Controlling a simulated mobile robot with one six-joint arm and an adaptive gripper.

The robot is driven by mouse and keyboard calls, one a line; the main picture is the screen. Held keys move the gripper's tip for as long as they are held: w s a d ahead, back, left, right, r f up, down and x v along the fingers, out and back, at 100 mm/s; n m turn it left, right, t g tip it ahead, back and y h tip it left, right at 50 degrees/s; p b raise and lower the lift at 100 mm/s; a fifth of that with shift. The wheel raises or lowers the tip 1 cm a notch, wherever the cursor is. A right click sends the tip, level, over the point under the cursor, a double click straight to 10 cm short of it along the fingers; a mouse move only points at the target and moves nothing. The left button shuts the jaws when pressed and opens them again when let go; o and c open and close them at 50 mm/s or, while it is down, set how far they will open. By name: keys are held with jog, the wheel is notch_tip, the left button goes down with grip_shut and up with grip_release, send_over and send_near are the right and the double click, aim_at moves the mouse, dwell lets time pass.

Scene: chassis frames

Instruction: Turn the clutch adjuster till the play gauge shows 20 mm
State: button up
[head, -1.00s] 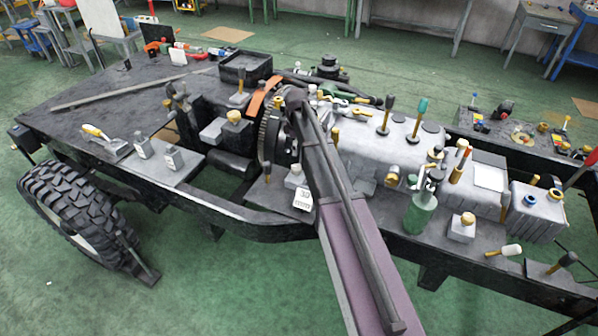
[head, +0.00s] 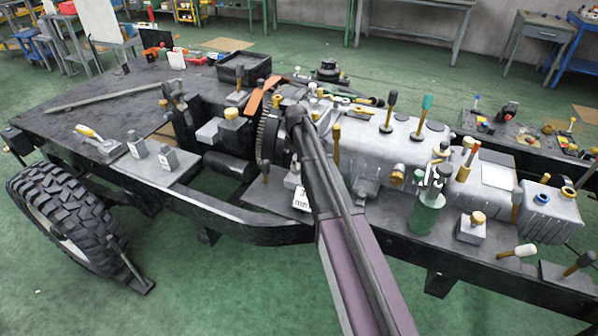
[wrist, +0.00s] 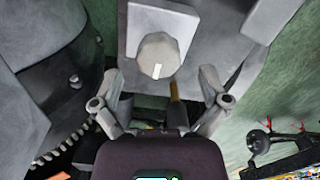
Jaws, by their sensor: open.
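A round grey knob (wrist: 157,54) with a white pointer line is in the upper middle of the wrist view, on a light grey block. I take it to be the clutch adjuster. My gripper (wrist: 160,75) is open, with one finger on each side of the knob's lower part and visible gaps between them.
The toothed flywheel (head: 266,138) is just left of my arm. The grey gearbox housing (head: 380,150), with several upright handles, is to the right. A green bottle (head: 427,214) stands on the chassis. The green floor in front is clear.

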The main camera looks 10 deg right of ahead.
jog(key=shift+f+b, duration=1.05)
jog(key=shift+f, duration=0.3)
jog(key=c, duration=1.1)
jog(key=shift+d, duration=0.35)
jog(key=shift+c, duration=0.2)
jog(key=shift+a, duration=0.35)
